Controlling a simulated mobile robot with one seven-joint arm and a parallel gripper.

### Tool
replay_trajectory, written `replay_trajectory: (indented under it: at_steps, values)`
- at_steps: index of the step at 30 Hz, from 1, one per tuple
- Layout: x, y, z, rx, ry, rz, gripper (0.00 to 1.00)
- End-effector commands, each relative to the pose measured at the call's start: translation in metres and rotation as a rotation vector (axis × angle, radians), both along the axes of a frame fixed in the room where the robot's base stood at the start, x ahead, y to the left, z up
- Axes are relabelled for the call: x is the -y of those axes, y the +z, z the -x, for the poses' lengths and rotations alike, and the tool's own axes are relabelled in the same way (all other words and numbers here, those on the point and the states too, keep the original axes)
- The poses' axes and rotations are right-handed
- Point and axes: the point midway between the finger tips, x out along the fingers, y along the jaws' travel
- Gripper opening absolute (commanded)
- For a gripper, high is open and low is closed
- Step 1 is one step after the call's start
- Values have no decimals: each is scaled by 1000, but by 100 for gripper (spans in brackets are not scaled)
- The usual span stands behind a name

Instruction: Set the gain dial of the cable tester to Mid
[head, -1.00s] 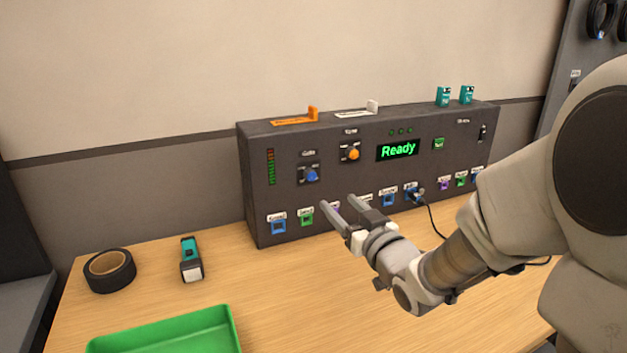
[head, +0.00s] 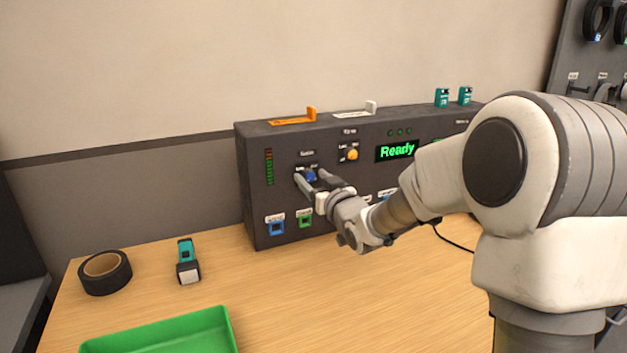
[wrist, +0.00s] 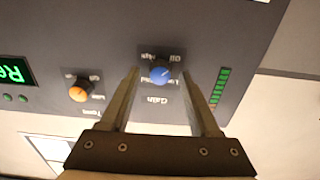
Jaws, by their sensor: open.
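The cable tester (head: 345,216) is a dark grey box at the back of the table, with a green "Ready" display (head: 397,151). Its blue gain dial (head: 311,175) is on the left part of the front face; it also shows in the wrist view (wrist: 161,74), upside down, with the "Gain" label beside it. My gripper (head: 311,174) is open, its two fingers on either side of the blue dial. In the wrist view the fingertips (wrist: 161,72) flank the dial with gaps visible. The pointer's exact setting is too small to read.
An orange dial (head: 352,154) sits right of the blue one. Sockets such as the blue one (head: 276,226) line the lower face. Black tape (head: 105,272), a teal-and-grey tool (head: 187,262) and a green tray (head: 165,335) lie on the table's left, with bare wood between.

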Motion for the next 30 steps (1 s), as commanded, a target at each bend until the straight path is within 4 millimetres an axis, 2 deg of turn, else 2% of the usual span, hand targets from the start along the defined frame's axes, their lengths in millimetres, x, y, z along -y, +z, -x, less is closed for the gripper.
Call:
replay_trajectory:
  at_steps: [4, 12, 15, 30]
  values:
    - [0, 0, 0, 0, 0, 0, 63]
    - [0, 0, 0, 0, 0, 0, 14]
    - [0, 0, 0, 0, 0, 0, 0]
    - [1, 0, 0, -30, 0, -72, 0]
